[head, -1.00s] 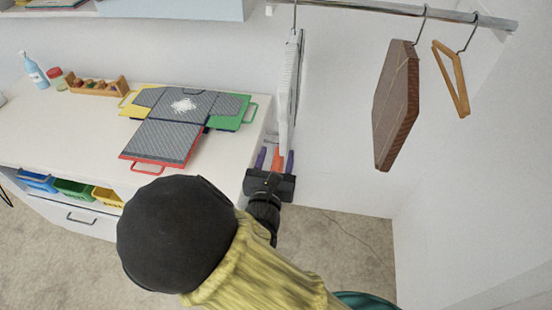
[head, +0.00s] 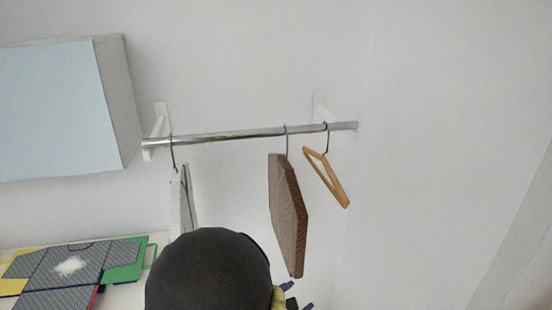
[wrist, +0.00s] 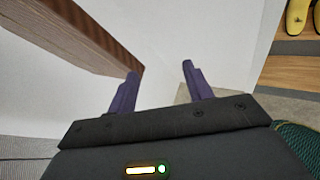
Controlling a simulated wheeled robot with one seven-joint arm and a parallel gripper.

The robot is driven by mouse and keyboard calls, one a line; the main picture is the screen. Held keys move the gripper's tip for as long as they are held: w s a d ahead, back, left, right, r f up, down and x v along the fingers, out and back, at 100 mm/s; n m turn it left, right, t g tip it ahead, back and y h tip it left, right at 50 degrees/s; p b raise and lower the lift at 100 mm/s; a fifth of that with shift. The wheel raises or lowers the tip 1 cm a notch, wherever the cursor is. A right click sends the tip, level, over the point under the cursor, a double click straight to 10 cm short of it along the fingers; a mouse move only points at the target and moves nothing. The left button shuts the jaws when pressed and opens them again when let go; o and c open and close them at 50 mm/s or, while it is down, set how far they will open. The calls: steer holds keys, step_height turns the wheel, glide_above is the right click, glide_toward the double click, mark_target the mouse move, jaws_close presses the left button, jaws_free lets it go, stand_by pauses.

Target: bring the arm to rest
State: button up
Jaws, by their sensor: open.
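My gripper (wrist: 160,72) is open and empty in the wrist view, its two purple fingers apart with pale wall and floor between them. In the head view only the purple fingertips of my gripper (head: 297,296) show at the bottom edge. The dark round part of my arm hides most of the rest of it. A brown hanging garment (head: 288,215) is just above the fingertips in the head view. It also shows in the wrist view (wrist: 85,35), its lower end close to the left finger; I cannot tell whether they touch.
A metal rail (head: 240,134) carries the brown garment, a white-grey garment (head: 183,205) and an empty wooden hanger (head: 328,178). A pale blue cabinet (head: 55,108) is at upper left. A folding board (head: 75,268) lies at lower left. Yellow shoes (wrist: 299,15) sit on a wooden shelf (wrist: 290,72).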

steer(key=s+d+f+m+g+y, duration=0.35)
steer(key=s+d+m+g, duration=0.6)
steer(key=m, duration=0.45)
steer(key=r+m+y, duration=0.1)
steer(key=m, duration=0.2)
steer(key=w+d+r+m+t+y, duration=0.1)
steer(key=r+m+y, duration=0.1)
steer(key=m, duration=0.1)
steer(key=w+r+m+t+y, duration=0.1)
steer(key=m+y, duration=0.1)
steer(key=m, duration=0.2)
steer(key=shift+d+r, duration=0.3)
